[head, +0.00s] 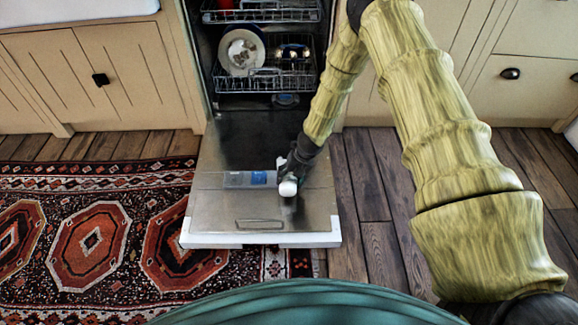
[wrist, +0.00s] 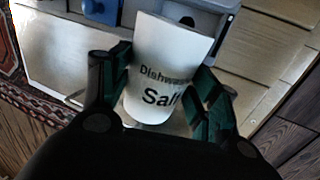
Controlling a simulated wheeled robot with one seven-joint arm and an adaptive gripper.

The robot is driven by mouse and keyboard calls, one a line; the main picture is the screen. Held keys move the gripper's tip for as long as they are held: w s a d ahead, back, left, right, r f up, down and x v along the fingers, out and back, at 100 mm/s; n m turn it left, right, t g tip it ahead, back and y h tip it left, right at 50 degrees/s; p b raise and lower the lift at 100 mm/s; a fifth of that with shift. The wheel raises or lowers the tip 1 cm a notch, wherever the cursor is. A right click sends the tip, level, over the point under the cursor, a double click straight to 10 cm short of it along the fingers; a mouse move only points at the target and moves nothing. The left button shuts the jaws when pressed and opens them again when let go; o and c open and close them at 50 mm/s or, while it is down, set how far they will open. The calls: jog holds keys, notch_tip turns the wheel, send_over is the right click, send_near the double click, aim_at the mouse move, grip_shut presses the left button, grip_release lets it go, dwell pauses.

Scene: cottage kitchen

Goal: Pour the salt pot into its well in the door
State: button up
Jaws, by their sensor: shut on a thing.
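The salt pot (wrist: 160,65) is white, with dark "Dishwasher Salt" lettering, and sits between the green fingers of my gripper (wrist: 165,82) in the wrist view. My gripper (head: 291,172) is shut on it. In the head view the pot (head: 288,188) is a small white shape over the open dishwasher door (head: 215,211), looking tilted; its contents are hidden. A panel with a clear compartment (head: 233,179) and a blue one (head: 258,178) lies just left of the pot.
The dishwasher's racks (head: 270,80) hold a plate (head: 241,52) and other dishes. A patterned rug (head: 90,235) lies left of the door and reaches under it. Wooden floor (head: 375,220) is clear to the right. Cabinets stand on both sides.

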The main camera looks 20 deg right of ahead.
jog(key=shift+d, duration=0.1)
jog(key=shift+w+p, duration=0.1)
jog(key=shift+p, duration=0.4)
jog(key=shift+p, duration=0.3)
jog(key=shift+w+r+g+p, duration=0.2)
jog(key=shift+g+p, duration=0.3)
jog(key=shift+p, duration=0.45)
jog(key=shift+w+d+r+g+y+p, duration=0.1)
jog(key=shift+w+g+y+p, duration=0.05)
jog(key=shift+g+y+p, duration=0.2)
jog(key=shift+w+d+r+m+g+y+b, duration=0.15)
jog(key=shift+w+r+g+y+b, duration=0.1)
jog(key=shift+w+g+b, duration=0.25)
jog(key=shift+w+d+r+m+g+y+b, duration=0.15)
jog(key=shift+w+r+g+y, duration=0.1)
jog(key=shift+g, duration=0.4)
dwell(2.4)
